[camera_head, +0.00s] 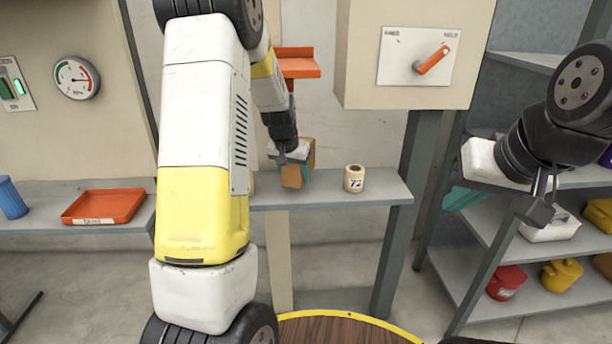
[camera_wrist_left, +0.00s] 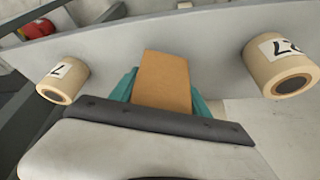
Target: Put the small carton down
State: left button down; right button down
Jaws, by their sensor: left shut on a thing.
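The small carton (camera_head: 292,176) is a plain orange-brown box. It is between the teal fingers of my left gripper (camera_head: 300,174), over the middle shelf (camera_head: 375,189). In the left wrist view the carton (camera_wrist_left: 162,82) stands out past the dark edge of the hand, with a teal finger on each side. My left gripper is shut on it. I cannot tell whether its underside touches the shelf. My right gripper (camera_head: 465,196) is at the right, in front of the grey rack and away from the carton; its finger gap is not clear.
A cream roll marked 72 (camera_head: 354,178) stands right of the carton. The left wrist view shows one roll (camera_wrist_left: 62,80) on each side, the other at right (camera_wrist_left: 282,66). An orange tray (camera_head: 103,206) and blue cup (camera_head: 11,198) are far left. An orange bracket (camera_head: 297,64) is above.

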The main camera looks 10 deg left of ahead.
pick_arm(q)
jog(key=shift+f, duration=1.5)
jog(key=c, duration=0.5)
grip_release()
jog(key=shift+f, duration=0.15)
